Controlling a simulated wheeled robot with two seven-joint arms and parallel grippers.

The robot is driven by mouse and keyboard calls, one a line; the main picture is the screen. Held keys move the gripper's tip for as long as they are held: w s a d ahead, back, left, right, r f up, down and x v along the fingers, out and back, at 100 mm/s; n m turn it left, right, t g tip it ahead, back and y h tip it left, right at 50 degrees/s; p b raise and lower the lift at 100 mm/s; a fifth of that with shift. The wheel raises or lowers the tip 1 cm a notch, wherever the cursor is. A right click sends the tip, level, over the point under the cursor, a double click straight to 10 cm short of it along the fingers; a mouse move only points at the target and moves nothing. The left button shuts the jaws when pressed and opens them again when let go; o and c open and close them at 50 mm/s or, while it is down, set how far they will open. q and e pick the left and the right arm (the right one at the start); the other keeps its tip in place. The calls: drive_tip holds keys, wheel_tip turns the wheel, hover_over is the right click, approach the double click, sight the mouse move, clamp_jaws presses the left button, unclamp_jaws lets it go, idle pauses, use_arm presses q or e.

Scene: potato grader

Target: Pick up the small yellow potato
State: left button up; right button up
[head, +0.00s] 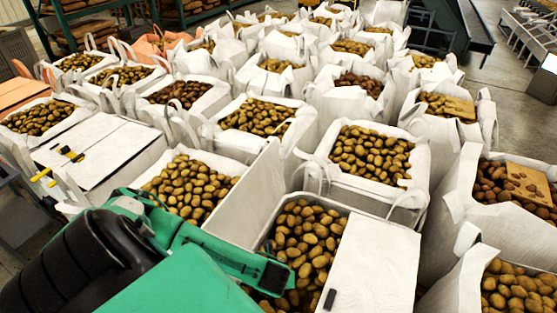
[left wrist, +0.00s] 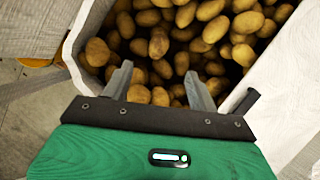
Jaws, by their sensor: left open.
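Yellow-brown potatoes (head: 305,235) fill a white bin (head: 346,211) at the front centre of the head view. The same kind of potatoes (left wrist: 190,40) fills the bin in the left wrist view. I cannot tell which one is the small yellow potato. My left gripper (head: 274,277) is at the bin's left side, low over the potatoes; its fingertips are hard to make out there. In the left wrist view my left gripper (left wrist: 160,88) has its two grey fingers spread, pointing at the potatoes, with nothing held. My right gripper is not in view.
A white panel (head: 375,265) lies along the bin's right side. Open white sacks of potatoes (head: 370,155) crowd close behind and on both sides. A white box (head: 100,150) with a yellow-and-black tool (head: 66,155) stands at left. Concrete floor shows at upper right.

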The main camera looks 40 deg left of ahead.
use_arm(q)
drive_tip(key=p+x, duration=0.1)
drive_tip(key=x, duration=0.7)
drive_tip(key=shift+p+x, duration=1.15)
drive_tip(key=shift+x, duration=1.55)
drive_tip(key=shift+s+d, duration=0.15)
drive_tip(key=c, duration=1.1)
